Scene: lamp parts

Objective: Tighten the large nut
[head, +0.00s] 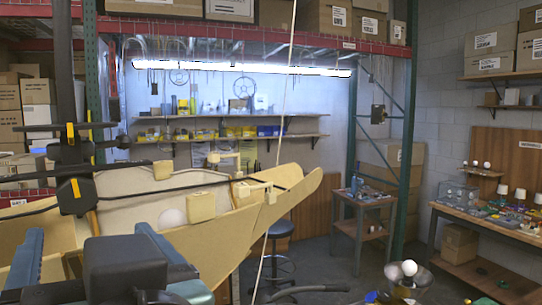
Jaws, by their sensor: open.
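I cannot make out the large nut in the head view. A round white bulb (409,268) stands upright on a round, shiny piece (408,283) at the bottom right. Small lamp parts, too small to tell apart, lie on the wooden bench (462,214) at the right edge. White lampshade-like pieces (519,195) stand at its back. I cannot pick out my gripper in this view.
A pale wooden boat-like hull (240,222) with clamps fills the left and middle foreground. A stool (280,230) and small table (362,205) stand behind. Grey floor lies between table and bench.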

